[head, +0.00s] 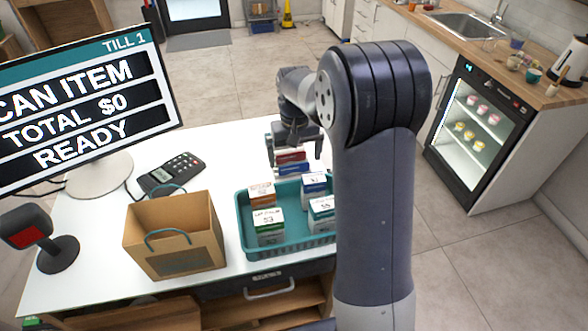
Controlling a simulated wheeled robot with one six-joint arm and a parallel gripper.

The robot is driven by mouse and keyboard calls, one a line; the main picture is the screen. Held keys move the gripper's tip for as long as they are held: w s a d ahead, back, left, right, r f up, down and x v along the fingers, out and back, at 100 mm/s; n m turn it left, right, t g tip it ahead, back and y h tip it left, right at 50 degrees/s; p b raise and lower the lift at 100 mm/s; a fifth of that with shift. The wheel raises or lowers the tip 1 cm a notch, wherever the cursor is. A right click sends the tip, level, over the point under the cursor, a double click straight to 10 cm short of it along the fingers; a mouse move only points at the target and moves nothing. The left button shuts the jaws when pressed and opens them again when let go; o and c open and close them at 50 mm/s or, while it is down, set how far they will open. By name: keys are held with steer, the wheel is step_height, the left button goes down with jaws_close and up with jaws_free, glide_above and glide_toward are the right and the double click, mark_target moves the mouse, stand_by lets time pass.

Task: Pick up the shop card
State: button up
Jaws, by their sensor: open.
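My gripper (295,150) is open and points down over the white counter (222,160), just behind the teal tray. Below and between its fingers are a small red card-like item (291,156) and a blue one (293,168), close together. Either may be the shop card; I cannot tell which. The gripper partly covers them, and I cannot tell whether a finger touches them. No item is visibly held.
The teal tray (243,225) holds several small labelled boxes. A brown paper bag (172,240) stands left of it. A card terminal (171,173), the till screen (85,105) and a scanner (45,240) are farther left.

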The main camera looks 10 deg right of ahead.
mark_target(294, 166)
step_height(294, 166, down, 4)
steer(key=shift+a+f+p, duration=0.1)
steer(key=shift+f+p, duration=0.05)
steer(key=shift+p, duration=0.3)
steer(key=shift+c, duration=0.2)
steer(key=c, duration=1)
